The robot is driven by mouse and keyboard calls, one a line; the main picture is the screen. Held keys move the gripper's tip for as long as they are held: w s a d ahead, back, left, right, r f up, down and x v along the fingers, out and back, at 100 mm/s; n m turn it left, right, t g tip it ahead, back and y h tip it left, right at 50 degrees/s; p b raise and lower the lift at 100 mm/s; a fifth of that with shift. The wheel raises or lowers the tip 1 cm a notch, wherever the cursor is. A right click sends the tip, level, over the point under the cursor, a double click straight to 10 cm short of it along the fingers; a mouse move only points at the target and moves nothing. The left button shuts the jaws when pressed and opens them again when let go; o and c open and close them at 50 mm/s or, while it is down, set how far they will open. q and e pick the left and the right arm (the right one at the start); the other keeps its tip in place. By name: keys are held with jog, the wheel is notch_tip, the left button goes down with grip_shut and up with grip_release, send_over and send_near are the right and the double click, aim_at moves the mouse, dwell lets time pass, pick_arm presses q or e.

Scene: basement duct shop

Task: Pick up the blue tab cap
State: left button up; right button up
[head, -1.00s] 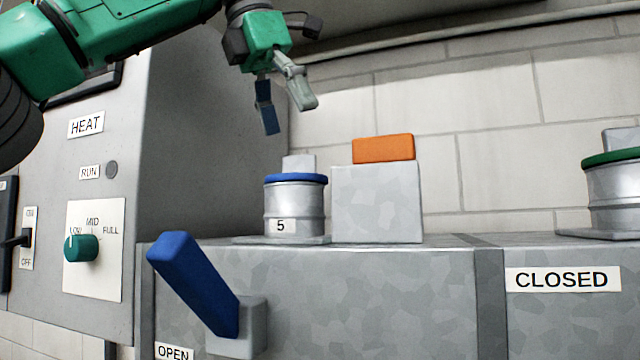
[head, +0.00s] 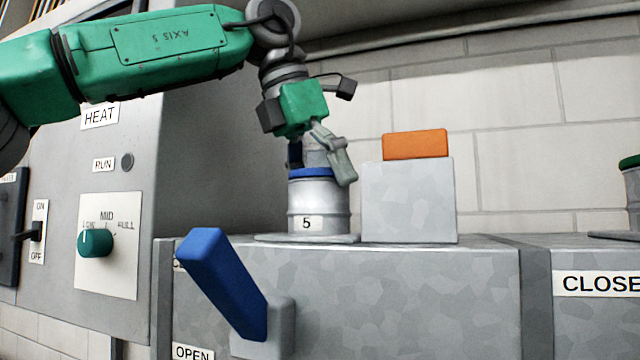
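The blue tab cap (head: 312,173) sits on the grey canister labelled 5 (head: 320,205), with a grey upright tab on top. My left gripper (head: 319,162) points down over the cap. It is open, with its dark finger to the left of the tab and its pale finger to the right, low by the canister's upper right edge. The fingers partly hide the tab and cap, and I cannot tell whether either finger touches. My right gripper is not in view.
A grey block (head: 408,200) with an orange top piece (head: 415,144) stands close to the canister's right. A blue lever (head: 225,285) sticks up in front. A green-capped canister (head: 632,185) is at the right edge. A heater panel (head: 110,245) stands at left.

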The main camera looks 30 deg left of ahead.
pick_arm(q)
jog(key=shift+w+a+f, duration=0.2)
jog(key=shift+w+a, duration=0.1)
jog(key=shift+a, duration=0.05)
jog(key=c, duration=0.9)
jog(key=shift+d+r, duration=0.1)
jog(key=shift+d, duration=0.25)
jog(key=shift+c, duration=0.2)
jog(key=shift+r, duration=0.1)
